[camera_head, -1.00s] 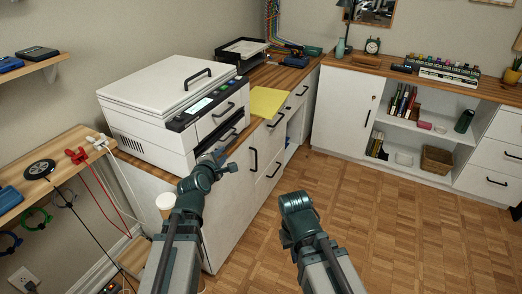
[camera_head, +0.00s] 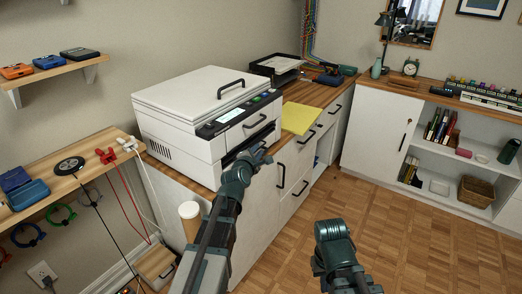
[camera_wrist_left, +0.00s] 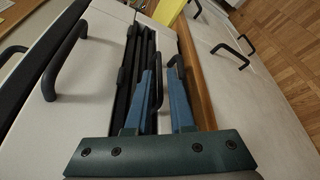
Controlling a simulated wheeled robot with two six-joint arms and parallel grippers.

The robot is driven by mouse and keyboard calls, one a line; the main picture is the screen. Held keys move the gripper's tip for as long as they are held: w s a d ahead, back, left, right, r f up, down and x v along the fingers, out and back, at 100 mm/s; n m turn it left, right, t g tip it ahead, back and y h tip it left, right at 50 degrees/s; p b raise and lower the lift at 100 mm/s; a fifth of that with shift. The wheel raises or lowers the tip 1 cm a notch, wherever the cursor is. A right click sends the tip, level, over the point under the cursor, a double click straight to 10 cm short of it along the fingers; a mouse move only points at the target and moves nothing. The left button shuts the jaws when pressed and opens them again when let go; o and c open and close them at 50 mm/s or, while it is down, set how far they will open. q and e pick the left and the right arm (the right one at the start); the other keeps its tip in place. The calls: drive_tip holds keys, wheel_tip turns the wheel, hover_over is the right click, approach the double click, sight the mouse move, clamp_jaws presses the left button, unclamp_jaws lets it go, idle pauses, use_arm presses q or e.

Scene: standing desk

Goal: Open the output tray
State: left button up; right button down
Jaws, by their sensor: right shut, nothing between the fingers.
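The white printer (camera_head: 208,105) stands on the wooden counter with its lid down. Its front has an upper panel with a dark handle (camera_head: 255,122) and a dark slot (camera_wrist_left: 135,75) below, where a lower handle (camera_wrist_left: 176,68) shows in the left wrist view. My left gripper (camera_head: 262,153) is at the lower front of the printer. Its two blue fingers (camera_wrist_left: 161,85) are apart, with the lower handle at their tips; contact cannot be told. The tray looks closed. My right gripper (camera_head: 332,230) is shut and empty over the floor; its fingertips are hard to see.
A yellow folder (camera_head: 300,118) and a black paper tray (camera_head: 275,66) lie on the counter to the right of the printer. White cabinet drawers with dark handles are below. A paper cup (camera_head: 189,216) stands left of my left arm. Floor at the right is free.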

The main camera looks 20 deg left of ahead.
use_arm(q)
drive_tip(key=shift+x, duration=1.5)
clamp_jaws()
idle(0.4)
